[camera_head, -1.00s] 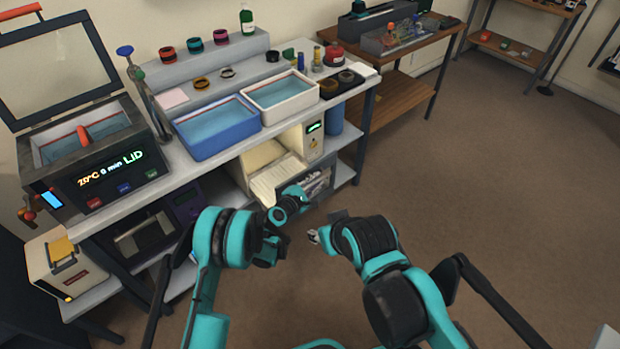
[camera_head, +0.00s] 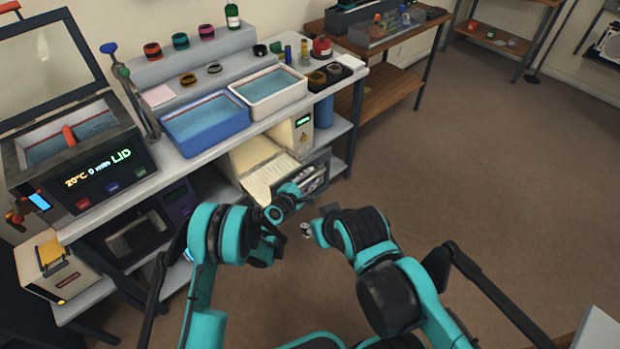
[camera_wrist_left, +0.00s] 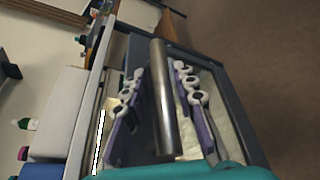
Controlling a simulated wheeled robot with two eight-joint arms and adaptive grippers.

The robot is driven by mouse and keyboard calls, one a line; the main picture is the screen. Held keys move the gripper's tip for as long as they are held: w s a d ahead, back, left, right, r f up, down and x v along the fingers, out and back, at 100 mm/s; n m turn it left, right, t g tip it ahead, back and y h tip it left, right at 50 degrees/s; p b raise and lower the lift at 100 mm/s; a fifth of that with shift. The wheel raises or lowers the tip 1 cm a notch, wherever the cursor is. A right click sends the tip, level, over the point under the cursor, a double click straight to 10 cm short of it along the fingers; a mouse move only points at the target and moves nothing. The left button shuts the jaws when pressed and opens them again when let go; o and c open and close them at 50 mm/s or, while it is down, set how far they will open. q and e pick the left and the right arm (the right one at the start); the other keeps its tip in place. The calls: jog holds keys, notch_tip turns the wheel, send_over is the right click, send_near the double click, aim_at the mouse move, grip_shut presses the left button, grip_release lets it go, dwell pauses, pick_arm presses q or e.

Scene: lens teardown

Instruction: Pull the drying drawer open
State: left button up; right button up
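The drying drawer (camera_head: 270,182) stands out from its cream cabinet (camera_head: 302,135) on the lower shelf. Its pale slatted floor shows behind a dark grey front. In the left wrist view, the drawer's grey rim (camera_wrist_left: 232,108) surrounds a round metal handle bar (camera_wrist_left: 163,100). My left gripper (camera_head: 290,195) is at the drawer front. Its purple, white-jointed fingers (camera_wrist_left: 158,72) lie on either side of the bar and look apart, with gaps beside it. Exact contact is hard to tell. My right gripper (camera_head: 306,230) hangs over the floor, away from the drawer; its fingers are too small to read.
Above the drawer, the bench holds a blue tub (camera_head: 205,125), a white tub (camera_head: 268,92) and small rings and jars. A lidded heated bath (camera_head: 95,170) stands at left. The brown floor (camera_head: 480,190) at right is clear.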

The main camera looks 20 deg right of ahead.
pick_arm(q)
notch_tip(320, 180, up, 10)
jog(key=shift+f, duration=0.1)
dwell(0.6)
jog(key=s+a+r+m+y, duration=0.2)
jog(key=s+a+r+m, duration=0.15)
jog(key=a+r, duration=0.6)
jog(key=s+a+r+m+y, duration=0.35)
jog(key=a+r, duration=0.25)
jog(key=a, duration=0.6)
jog(key=s+a+f+m+g+y, duration=0.2)
jog(key=s+a+m+y, duration=0.4)
jog(key=s+a, duration=1.7)
jog(key=shift+s+a+f+m, duration=0.25)
jog(key=shift+a+f+m, duration=0.45)
jog(key=shift+m, duration=0.2)
